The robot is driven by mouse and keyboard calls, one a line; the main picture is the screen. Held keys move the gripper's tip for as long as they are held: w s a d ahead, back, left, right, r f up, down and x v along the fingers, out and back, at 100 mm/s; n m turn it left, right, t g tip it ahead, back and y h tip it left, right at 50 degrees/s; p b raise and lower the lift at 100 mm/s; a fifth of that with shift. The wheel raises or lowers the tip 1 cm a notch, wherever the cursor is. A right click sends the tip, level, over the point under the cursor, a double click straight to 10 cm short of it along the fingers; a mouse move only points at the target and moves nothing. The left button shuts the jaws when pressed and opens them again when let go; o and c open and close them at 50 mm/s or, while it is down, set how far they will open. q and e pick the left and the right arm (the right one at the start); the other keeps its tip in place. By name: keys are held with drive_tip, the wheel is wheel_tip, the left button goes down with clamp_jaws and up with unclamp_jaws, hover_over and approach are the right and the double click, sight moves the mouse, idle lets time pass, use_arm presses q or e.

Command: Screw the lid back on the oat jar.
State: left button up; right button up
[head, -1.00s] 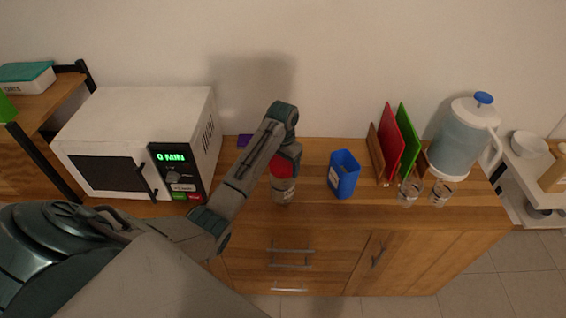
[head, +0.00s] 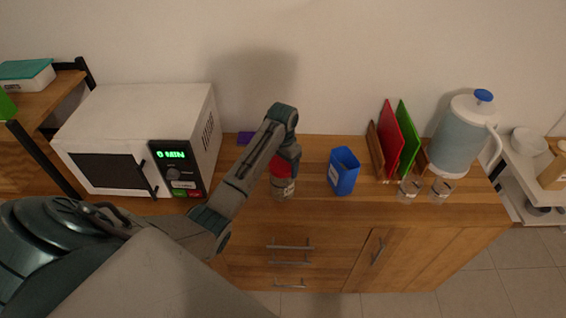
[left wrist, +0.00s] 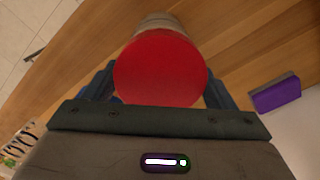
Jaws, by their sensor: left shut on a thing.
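The oat jar (head: 283,188) stands upright on the wooden cabinet top, a clear jar with a pale label. The red lid (head: 280,167) sits at the jar's mouth; whether it is threaded on cannot be told. My left gripper (head: 288,160) comes down over the jar from above and is shut on the red lid. In the left wrist view the lid (left wrist: 160,68) fills the space between the two dark fingers, with the jar's body (left wrist: 160,22) behind it. My right gripper is not in view.
A blue container (head: 343,173) stands just right of the jar. Red (head: 391,140) and green boards, two small glass jars (head: 409,190) and a water jug (head: 459,140) are farther right. A white microwave (head: 135,140) is at left. A purple block (head: 245,138) lies behind.

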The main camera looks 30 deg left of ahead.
use_arm(q)
drive_tip(key=m, duration=0.3)
drive_tip(key=shift+p, duration=0.4)
drive_tip(key=m, duration=0.5)
drive_tip(key=shift+d, duration=0.1)
drive_tip(key=shift+s, duration=0.1)
drive_tip(key=m, duration=0.3)
drive_tip(key=shift+m, duration=0.3)
drive_tip(key=m, duration=0.4)
drive_tip(key=shift+s+f+m, duration=0.1)
drive_tip(key=shift+m, duration=0.8)
